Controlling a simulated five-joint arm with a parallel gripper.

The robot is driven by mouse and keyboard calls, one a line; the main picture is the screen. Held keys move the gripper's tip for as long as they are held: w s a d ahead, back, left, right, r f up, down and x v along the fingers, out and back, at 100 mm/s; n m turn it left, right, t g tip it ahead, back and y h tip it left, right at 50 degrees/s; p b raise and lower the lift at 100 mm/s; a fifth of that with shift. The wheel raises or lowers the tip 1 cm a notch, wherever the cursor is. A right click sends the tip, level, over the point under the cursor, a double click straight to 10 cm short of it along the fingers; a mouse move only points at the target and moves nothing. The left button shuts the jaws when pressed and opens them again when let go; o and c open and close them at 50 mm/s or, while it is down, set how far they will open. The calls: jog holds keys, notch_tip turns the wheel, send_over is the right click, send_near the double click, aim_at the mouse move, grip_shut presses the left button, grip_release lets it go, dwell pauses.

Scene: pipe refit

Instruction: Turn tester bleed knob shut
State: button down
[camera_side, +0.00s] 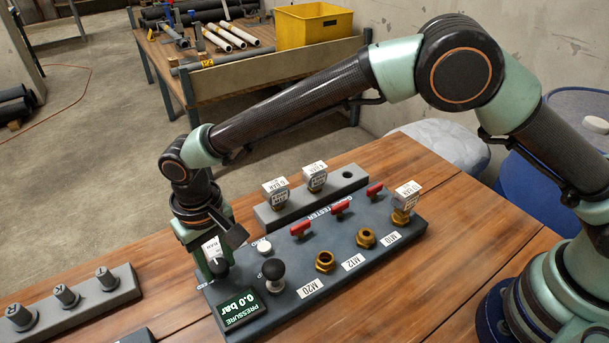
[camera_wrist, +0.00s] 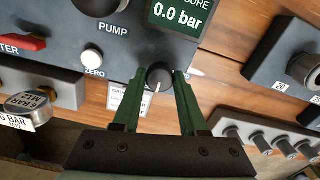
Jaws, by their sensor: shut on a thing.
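The tester (camera_side: 345,258) is a dark grey panel on the wooden bench. Its bleed knob (camera_wrist: 159,74) is small, round and black with a white pointer line. In the wrist view the pointer runs roughly down the picture, toward my gripper. My gripper (camera_wrist: 160,80) has its two green fingers closed on either side of the knob. In the side view my gripper (camera_side: 215,265) points down at the panel's left corner, over the knob (camera_side: 220,268). The pressure display (camera_side: 240,309) reads 0.0 bar. Part of the bleed lettering is hidden.
The pump knob (camera_side: 273,270) and white zero button (camera_side: 264,247) stand close by. Red valve handles (camera_side: 340,207) and brass ports (camera_side: 325,261) lie right. A grey rack (camera_side: 100,290) holds several dark plugs at left. A gauge block (camera_side: 300,207) stands behind.

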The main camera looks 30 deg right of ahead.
aim_at(218, 265)
jog(key=shift+m, duration=0.3)
dwell(0.4)
jog(key=shift+c, duration=2.2)
grip_release()
notch_tip(218, 265, up, 12)
jog(key=shift+r, duration=0.1)
